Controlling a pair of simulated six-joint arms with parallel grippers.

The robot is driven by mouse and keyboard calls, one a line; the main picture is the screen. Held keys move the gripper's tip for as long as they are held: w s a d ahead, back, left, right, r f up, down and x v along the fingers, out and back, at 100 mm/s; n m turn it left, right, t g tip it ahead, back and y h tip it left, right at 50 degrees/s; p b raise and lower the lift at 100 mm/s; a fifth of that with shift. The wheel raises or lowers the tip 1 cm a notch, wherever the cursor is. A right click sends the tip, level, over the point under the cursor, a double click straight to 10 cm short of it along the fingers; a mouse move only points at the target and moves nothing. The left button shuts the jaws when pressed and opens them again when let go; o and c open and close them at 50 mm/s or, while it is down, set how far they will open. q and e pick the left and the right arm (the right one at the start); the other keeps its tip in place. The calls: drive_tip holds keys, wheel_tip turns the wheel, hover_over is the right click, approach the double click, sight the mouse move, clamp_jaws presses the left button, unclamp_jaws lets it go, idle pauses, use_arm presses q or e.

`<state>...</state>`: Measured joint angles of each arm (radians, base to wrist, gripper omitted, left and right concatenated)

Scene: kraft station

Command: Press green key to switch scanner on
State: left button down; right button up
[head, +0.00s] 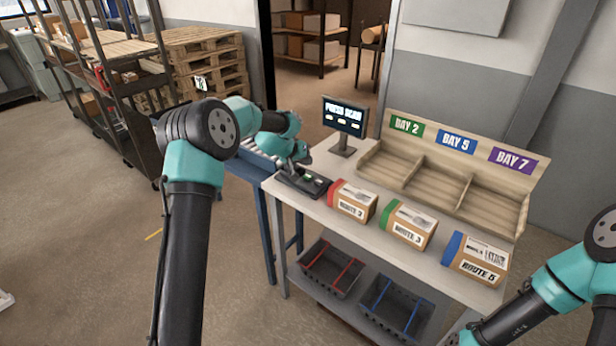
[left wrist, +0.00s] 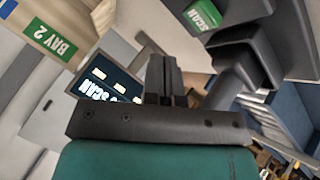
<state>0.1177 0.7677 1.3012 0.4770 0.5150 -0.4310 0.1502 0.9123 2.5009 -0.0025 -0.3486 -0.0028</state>
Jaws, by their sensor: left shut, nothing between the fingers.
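The green key (head: 308,178) sits on a dark key panel (head: 318,188) at the left end of the table. In the left wrist view the green key (left wrist: 203,15), marked SCAN, is at the top, right of the fingers. My left gripper (head: 294,167) is over the panel's left part, close to the key; contact cannot be made out. Its fingers (left wrist: 165,75) are shut and empty. A small screen (head: 344,117) behind the panel reads PRESS SCAN. My right arm shows at the lower right, its fingertips out of view.
A red-ended box (head: 353,201), a green-ended box (head: 408,227) and a blue-ended box (head: 477,259) stand along the table front. A wooden bay rack (head: 440,187) stands behind them. Two crates (head: 330,270) (head: 398,306) are on the lower shelf. A roller conveyor (head: 258,160) lies left.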

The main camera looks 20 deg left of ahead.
sight(307, 175)
use_arm(q)
drive_tip(key=shift+f, duration=1.35)
drive_tip(key=shift+f, duration=0.1)
idle(1.0)
drive_tip(key=shift+f, duration=0.3)
drive_tip(key=shift+f, duration=0.55)
idle(0.9)
drive_tip(key=shift+r, duration=0.95)
drive_tip(key=shift+r, duration=2.55)
